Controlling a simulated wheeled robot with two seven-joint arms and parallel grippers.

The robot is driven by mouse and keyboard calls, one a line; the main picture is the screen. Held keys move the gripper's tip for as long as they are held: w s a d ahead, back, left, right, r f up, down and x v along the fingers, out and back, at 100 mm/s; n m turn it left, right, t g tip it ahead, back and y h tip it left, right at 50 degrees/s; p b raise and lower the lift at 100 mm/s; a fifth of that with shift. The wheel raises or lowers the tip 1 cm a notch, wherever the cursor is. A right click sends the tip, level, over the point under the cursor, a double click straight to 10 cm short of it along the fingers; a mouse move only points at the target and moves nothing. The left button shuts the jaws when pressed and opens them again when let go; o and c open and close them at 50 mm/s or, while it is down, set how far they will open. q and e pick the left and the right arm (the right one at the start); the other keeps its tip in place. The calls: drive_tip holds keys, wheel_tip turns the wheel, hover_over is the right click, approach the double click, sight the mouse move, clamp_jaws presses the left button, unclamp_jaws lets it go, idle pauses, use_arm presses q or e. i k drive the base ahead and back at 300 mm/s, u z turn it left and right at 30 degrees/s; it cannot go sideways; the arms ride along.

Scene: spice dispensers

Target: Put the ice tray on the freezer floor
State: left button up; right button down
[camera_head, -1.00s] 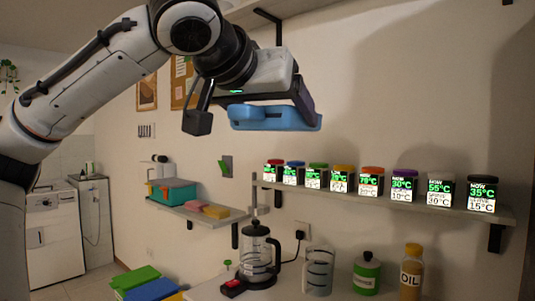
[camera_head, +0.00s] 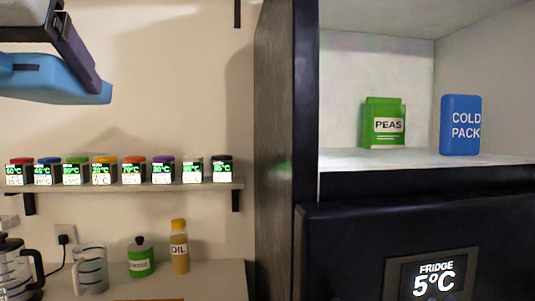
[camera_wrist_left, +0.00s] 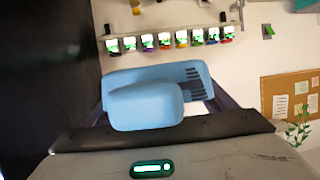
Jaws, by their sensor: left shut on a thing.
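The light blue ice tray (camera_head: 52,80) hangs in the air at the upper left of the head view. My left gripper (camera_head: 78,52) is shut on it, partly cut off by the frame edge. In the left wrist view the tray (camera_wrist_left: 145,105) sits between the two dark fingers. The freezer is the open white compartment at the right of the head view. Its floor (camera_head: 345,160) carries a green PEAS box (camera_head: 384,122) and a blue COLD PACK (camera_head: 461,125). The tray is left of the freezer and apart from it. My right gripper is not in view.
The black fridge side (camera_head: 278,150) stands between the tray and the freezer opening. Below the freezer is a dark door with a display (camera_head: 437,276). A wall shelf (camera_head: 130,187) holds several spice jars. The freezer floor's left part is clear.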

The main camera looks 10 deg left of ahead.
sight(340, 158)
drive_tip(key=z, duration=0.45)
drive_tip(key=k, duration=1)
drive_tip(key=z, duration=0.85)
drive_tip(key=i, duration=1.4)
drive_tip(key=u, duration=0.55)
drive_tip(key=i, duration=0.95)
drive_tip(key=u, duration=0.5)
